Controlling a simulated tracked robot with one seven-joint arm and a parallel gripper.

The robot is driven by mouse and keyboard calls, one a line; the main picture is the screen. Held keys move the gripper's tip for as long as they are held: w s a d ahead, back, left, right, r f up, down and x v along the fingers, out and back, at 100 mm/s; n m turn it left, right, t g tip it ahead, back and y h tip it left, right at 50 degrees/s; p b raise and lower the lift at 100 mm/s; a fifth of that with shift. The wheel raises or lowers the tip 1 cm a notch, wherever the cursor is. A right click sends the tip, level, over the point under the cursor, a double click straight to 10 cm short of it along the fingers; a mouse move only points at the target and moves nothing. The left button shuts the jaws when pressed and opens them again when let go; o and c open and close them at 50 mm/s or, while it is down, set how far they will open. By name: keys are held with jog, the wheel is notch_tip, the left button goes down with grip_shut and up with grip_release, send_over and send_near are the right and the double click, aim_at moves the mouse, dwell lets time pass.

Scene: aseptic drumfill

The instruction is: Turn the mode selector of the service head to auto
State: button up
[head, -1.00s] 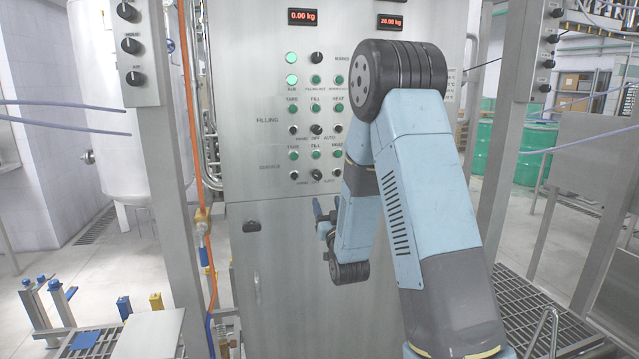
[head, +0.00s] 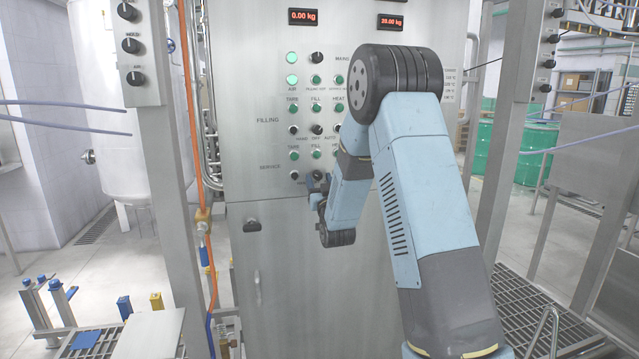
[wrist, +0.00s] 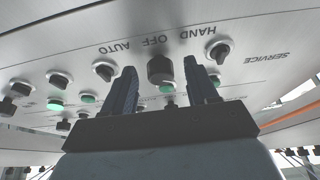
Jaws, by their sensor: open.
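The service head's mode selector is a black knob (wrist: 160,71), in the wrist view below the upside-down labels HAND, OFF and AUTO. It sits on the steel panel's lower SERVICE row. My gripper (wrist: 160,64) is open, with one dark finger on each side of the knob in the picture. Whether the fingers touch it, and which way its pointer faces, I cannot tell. In the head view my gripper (head: 317,182) is at the SERVICE row and covers the selector.
Other knobs stand close by: one on the HAND side (wrist: 217,50) and one on the AUTO side (wrist: 104,71). Green buttons (wrist: 88,98) lie in the row beyond. A FILLING selector (head: 316,129) sits higher on the panel. A post with an orange hose (head: 197,130) stands left.

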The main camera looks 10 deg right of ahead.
jog(key=c, duration=1)
jog(key=shift+c, duration=0.2)
